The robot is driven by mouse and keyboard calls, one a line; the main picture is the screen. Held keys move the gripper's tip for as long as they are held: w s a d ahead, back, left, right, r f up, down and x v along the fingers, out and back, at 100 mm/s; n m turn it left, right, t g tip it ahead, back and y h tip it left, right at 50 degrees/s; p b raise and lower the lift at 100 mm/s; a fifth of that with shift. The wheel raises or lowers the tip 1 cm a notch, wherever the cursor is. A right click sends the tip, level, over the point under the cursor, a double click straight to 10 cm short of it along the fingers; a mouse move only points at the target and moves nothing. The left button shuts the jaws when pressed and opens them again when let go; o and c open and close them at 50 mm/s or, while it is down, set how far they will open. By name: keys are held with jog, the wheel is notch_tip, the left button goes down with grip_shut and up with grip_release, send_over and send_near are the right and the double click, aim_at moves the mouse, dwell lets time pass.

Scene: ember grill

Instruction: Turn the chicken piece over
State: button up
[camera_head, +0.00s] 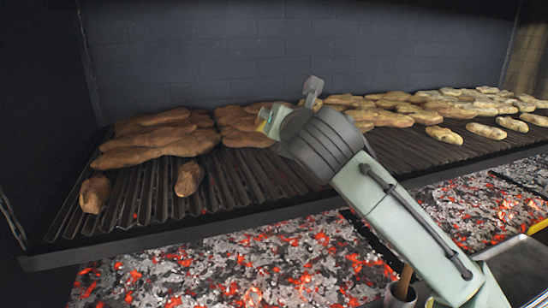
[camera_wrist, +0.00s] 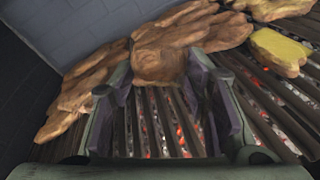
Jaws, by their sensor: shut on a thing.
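My gripper (camera_head: 289,108) is over the back of the grill, at the far edge of the browned pieces. In the wrist view its two dark fingers (camera_wrist: 159,72) are apart, with the near end of a brown chicken piece (camera_wrist: 157,62) between their tips. They are shut on this piece. It lies up against other brown pieces behind it, and I cannot tell whether it is lifted. In the head view the held piece is mostly hidden behind my gripper and arm.
Large browned pieces (camera_head: 158,141) cover the grill's left back. Two small brown pieces (camera_head: 95,194) (camera_head: 189,178) lie at the front left. Paler pieces (camera_head: 444,134) fill the right, one yellowish (camera_wrist: 281,50) near the right finger. Dark bars (camera_head: 240,183) are bare in front, above glowing coals (camera_head: 270,255). A wall stands behind.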

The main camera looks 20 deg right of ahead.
jog(key=shift+d+r+n+y+p, duration=0.2)
jog(key=shift+r+n+y+p, duration=0.15)
jog(key=shift+n, duration=0.45)
jog(key=shift+f+n+y, duration=0.2)
jog(key=shift+n+y, duration=0.15)
jog(key=shift+n, duration=0.35)
jog(key=n+y, duration=0.1)
jog(key=n, duration=0.2)
jog(key=shift+w+d+r+n+g+y, duration=0.1)
jog(key=shift+w+d+n+g+y, duration=0.1)
jog(key=shift+n+g+y, duration=0.15)
jog(key=shift+n+y, duration=0.35)
jog(key=shift+n, duration=0.1)
jog(key=f+b, duration=0.1)
jog(key=w+f+b, duration=0.1)
jog(key=f, duration=0.1)
jog(key=f+b, duration=0.2)
jog(key=shift+w+a, duration=0.15)
jog(key=shift+w, duration=0.15)
jog(key=shift+c, duration=0.2)
jog(key=shift+f+b, duration=0.4)
jog(key=shift+f, duration=0.05)
jog(key=shift+r, duration=0.1)
jog(key=o, duration=0.7)
jog(key=shift+o, duration=0.6)
